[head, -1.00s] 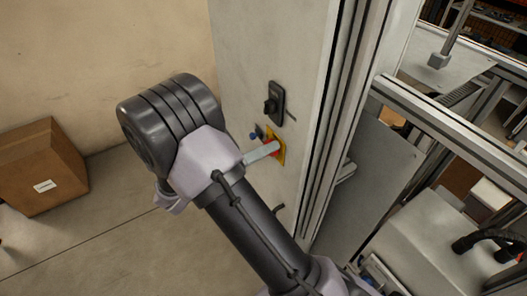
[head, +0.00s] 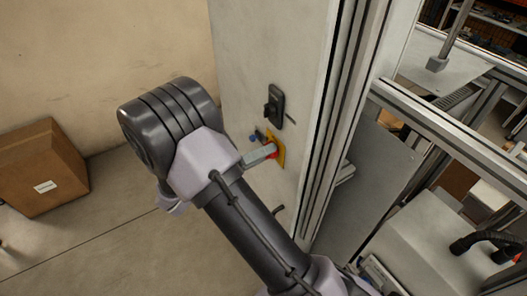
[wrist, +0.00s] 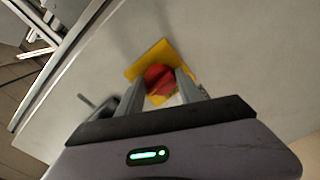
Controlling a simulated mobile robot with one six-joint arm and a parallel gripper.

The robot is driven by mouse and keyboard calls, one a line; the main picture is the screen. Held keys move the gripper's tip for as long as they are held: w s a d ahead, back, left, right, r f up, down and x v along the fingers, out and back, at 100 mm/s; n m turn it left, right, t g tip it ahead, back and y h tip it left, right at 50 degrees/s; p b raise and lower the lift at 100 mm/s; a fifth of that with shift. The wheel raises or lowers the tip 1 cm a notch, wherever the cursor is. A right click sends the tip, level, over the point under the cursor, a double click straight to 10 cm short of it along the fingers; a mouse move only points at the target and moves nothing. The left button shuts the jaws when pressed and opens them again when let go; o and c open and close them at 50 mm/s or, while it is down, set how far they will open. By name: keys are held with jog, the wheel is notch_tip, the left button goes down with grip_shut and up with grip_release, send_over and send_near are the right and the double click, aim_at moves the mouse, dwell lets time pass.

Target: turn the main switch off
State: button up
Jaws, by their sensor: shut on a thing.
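The main switch is a red rotary knob (wrist: 158,79) on a yellow square plate (wrist: 149,58), fixed to a pale upright panel. In the wrist view my gripper (wrist: 162,85) has its two grey fingers on either side of the red knob, shut on it. In the head view the yellow plate (head: 280,150) shows at the panel, with a bit of red at the fingertip. One finger (head: 260,154) reaches the knob there, and my arm hides the rest of the gripper. The knob's exact angle is hard to read.
A black switch or latch (head: 274,106) sits on the panel (head: 270,40) above the yellow plate. A small dark lever (head: 278,209) sticks out below. A cardboard box (head: 42,168) stands on the floor at left. Metal framing (head: 450,125) fills the right side.

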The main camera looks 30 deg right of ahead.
jog(key=shift+r+n+p, duration=0.15)
jog(key=shift+n+p, duration=4.55)
jog(key=shift+n, duration=3.4)
jog(key=o, duration=1.4)
